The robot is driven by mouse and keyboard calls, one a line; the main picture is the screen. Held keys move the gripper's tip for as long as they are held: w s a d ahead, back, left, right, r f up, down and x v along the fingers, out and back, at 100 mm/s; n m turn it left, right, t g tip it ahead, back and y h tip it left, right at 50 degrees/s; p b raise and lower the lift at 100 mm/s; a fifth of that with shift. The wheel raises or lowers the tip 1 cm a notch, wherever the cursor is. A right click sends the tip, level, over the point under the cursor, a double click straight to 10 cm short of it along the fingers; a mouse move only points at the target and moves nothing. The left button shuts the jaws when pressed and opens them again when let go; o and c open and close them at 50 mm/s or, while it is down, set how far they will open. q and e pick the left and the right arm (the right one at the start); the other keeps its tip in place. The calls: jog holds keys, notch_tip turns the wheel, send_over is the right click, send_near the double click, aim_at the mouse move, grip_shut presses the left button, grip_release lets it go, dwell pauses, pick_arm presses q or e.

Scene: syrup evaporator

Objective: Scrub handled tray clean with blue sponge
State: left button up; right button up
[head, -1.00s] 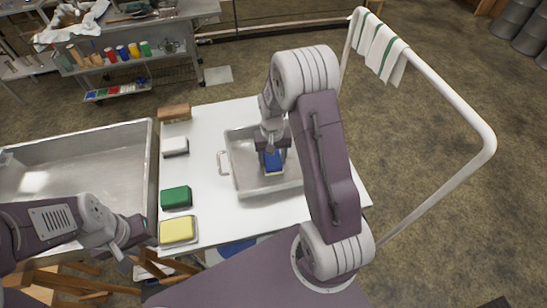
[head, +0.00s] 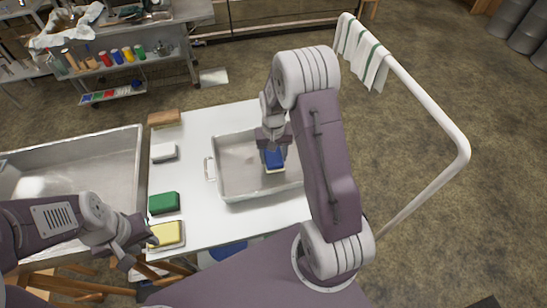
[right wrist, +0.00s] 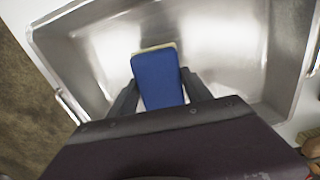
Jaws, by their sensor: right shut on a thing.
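The handled tray (head: 232,190) is a shallow grey metal pan on the white table, with a loop handle on its left side in the head view. The bare metal of the tray (right wrist: 225,40) looks shiny in the right wrist view, with faint cloudy patches. My right gripper (head: 272,147) is inside the tray, shut on the blue sponge (head: 274,158). The sponge (right wrist: 158,82) has a pale yellowish underside and sits low over the tray floor; contact is hard to tell. My left gripper (head: 148,238) is beside the yellow sponge; its fingers are too unclear to read.
A yellow sponge (head: 166,233) on a small tray, a green sponge (head: 164,203), a white block (head: 163,152) and a brown brush or block (head: 164,118) line the table's left side. A large metal basin (head: 75,165) stands left. A white rail (head: 425,95) with towels is at right.

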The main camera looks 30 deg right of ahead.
jog(key=r+p, duration=0.2)
jog(key=r, duration=0.1)
jog(key=shift+a, duration=0.4)
jog(key=shift+d+r+p, duration=0.2)
jog(key=shift+r+p, duration=0.45)
jog(key=shift+p, duration=0.05)
jog(key=shift+r+p, duration=0.4)
jog(key=shift+a+r, duration=0.1)
jog(key=shift+r, duration=0.25)
jog(key=shift+f, duration=0.1)
jog(key=shift+w, duration=0.1)
